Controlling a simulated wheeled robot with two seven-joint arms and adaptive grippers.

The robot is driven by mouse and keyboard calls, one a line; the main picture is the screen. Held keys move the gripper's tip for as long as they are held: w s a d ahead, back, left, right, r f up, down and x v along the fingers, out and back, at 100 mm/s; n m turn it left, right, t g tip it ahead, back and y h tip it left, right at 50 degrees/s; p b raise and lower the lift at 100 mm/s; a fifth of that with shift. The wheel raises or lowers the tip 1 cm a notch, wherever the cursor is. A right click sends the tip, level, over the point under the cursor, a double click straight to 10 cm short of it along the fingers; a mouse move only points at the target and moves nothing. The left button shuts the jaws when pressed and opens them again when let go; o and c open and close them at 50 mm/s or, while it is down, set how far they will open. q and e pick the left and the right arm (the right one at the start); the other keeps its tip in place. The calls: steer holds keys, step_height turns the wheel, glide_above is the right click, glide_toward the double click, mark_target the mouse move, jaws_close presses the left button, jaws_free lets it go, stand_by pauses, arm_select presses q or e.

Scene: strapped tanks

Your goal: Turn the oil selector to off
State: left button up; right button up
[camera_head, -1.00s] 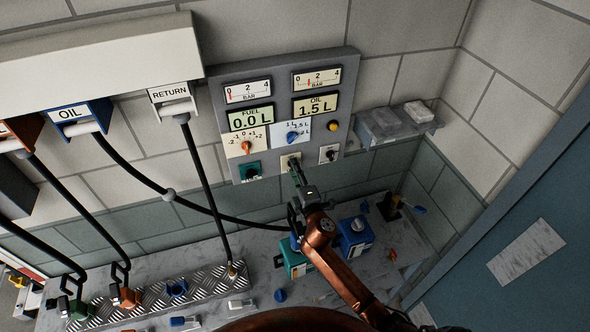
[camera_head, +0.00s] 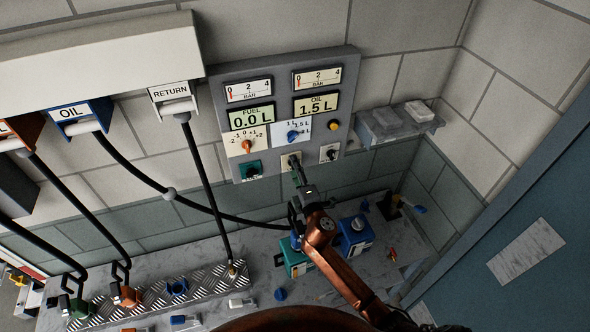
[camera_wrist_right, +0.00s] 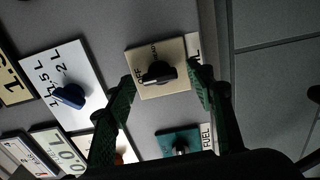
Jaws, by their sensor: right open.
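The oil selector (camera_wrist_right: 160,73) is a black knob on a cream plate marked OFF, low on the grey wall panel. In the head view the cream plate (camera_head: 291,158) is partly hidden by my right gripper (camera_head: 295,170). In the right wrist view my right gripper (camera_wrist_right: 161,80) is open, with one green finger on each side of the knob. The knob looks free between them, and I cannot tell whether a finger touches it. I cannot read its exact setting. My left gripper is out of view.
A teal fuel selector (camera_head: 251,170) and another black selector (camera_head: 329,153) flank the oil selector. A blue knob (camera_head: 293,137) and an orange knob (camera_head: 246,147) sit above. Blue and teal tanks stand on the bench below. Hoses hang to the left.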

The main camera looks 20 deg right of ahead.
steer(key=s, duration=1.2)
steer(key=shift+d, duration=0.25)
